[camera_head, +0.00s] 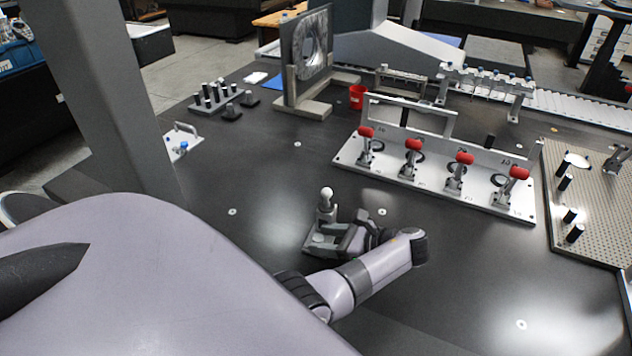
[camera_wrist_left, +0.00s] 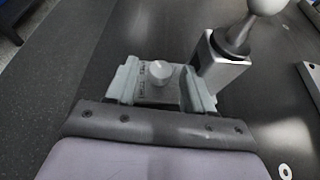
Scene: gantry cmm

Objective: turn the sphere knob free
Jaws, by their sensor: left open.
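A white ball on a tapered post (camera_head: 326,193) stands upright on a small grey base (camera_head: 318,240) on the dark table; the ball and post also show at the top right of the wrist view (camera_wrist_left: 236,40). A pale round knob (camera_wrist_left: 159,71) sits on a base plate with small lettering that I cannot read. My left gripper (camera_head: 335,238) is low at the base, beside the post. In the wrist view, the left gripper (camera_wrist_left: 162,84) is open, one finger on each side of the knob, with visible gaps. My right gripper is not in view.
A white fixture plate with red-handled clamps (camera_head: 440,180) stands to the right, behind my forearm. A perforated plate (camera_head: 590,200) lies at the far right. A grey column (camera_head: 110,90) rises at the left.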

